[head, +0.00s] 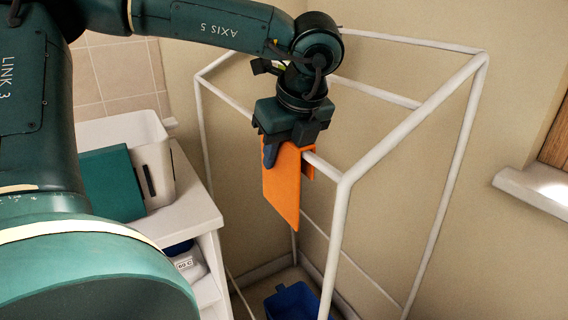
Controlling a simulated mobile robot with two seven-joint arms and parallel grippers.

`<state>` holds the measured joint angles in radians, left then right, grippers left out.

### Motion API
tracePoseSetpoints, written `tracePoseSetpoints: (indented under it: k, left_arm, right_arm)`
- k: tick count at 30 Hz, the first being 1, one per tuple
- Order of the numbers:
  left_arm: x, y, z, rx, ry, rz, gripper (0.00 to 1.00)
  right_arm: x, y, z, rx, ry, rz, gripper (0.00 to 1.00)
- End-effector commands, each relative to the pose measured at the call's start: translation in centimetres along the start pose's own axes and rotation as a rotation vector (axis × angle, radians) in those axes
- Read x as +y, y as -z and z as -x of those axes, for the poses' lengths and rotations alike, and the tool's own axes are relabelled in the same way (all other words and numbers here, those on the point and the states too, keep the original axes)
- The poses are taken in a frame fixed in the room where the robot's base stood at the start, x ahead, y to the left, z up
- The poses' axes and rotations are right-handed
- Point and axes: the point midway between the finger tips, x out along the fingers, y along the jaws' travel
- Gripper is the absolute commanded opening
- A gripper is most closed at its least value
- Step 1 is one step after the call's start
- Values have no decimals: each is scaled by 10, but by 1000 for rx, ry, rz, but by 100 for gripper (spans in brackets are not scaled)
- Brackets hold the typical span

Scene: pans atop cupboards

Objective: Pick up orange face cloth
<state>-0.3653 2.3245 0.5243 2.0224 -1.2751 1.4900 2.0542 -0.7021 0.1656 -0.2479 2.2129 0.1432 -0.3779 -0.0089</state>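The orange face cloth (283,190) hangs over a white rail of the drying rack, with a long flap on the near side and a shorter part showing behind the rail. My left gripper (287,150) points down at the top of the cloth from above. One finger lies in front of the cloth's upper left part. The other finger is largely hidden, so I cannot tell whether the gripper grips the cloth. My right gripper is not in view.
The white tubular rack (341,215) stands against the beige walls, with bars around my gripper. A blue container (292,302) sits on the floor below. A white shelf unit (187,219) at left bears a white basket (155,165). A window sill (535,187) is at right.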

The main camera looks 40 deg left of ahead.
Motion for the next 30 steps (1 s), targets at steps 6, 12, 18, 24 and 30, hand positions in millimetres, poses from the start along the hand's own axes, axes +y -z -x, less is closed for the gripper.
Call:
tracePoseSetpoints:
  k: [6, 12, 18, 24, 30]
  left_arm:
    - [0, 0, -1, 1, -1, -1, 18]
    - [0, 0, 0, 1, -1, -1, 4]
    - [0, 0, 0, 1, -1, -2, 4]
    - [0, -1, 4, 2, -2, -3, 4]
    - [-1, -12, 29, -2, 4, 3, 4]
  right_arm:
    - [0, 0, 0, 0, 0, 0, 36]
    - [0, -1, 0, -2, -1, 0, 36]
    - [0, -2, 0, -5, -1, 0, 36]
    - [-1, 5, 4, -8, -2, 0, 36]
    - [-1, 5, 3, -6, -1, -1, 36]
